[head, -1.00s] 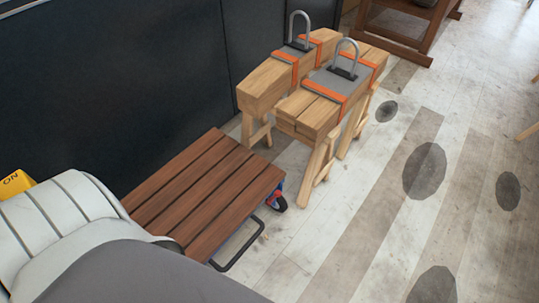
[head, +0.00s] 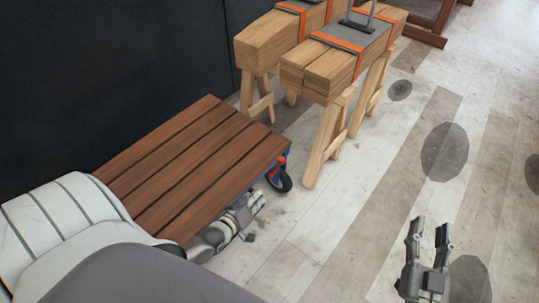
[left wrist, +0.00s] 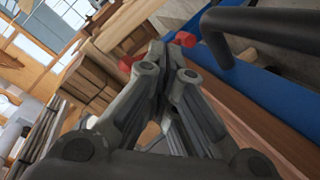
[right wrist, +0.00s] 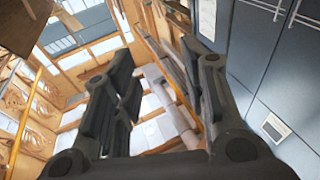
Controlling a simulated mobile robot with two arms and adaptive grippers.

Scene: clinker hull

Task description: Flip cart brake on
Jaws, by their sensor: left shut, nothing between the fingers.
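The cart has a brown plank deck (head: 185,165), a blue frame and a dark caster wheel (head: 280,180) with a red part (head: 282,160) above it. My left gripper (head: 256,199) is beside the cart's near right edge, low and close to the wheel. In the left wrist view its fingers (left wrist: 168,55) are shut and empty, near red parts (left wrist: 185,39), the blue frame (left wrist: 260,88) and a thick black bar (left wrist: 270,27). Whether they touch is unclear. The brake's state cannot be made out. My right gripper (head: 429,232) is open and empty above the floor.
Wooden sawhorses with beams and orange straps (head: 335,75) stand behind the cart to the right. A dark wall (head: 110,70) runs along the left. The floor (head: 370,190) to the right is clear, with dark round stains.

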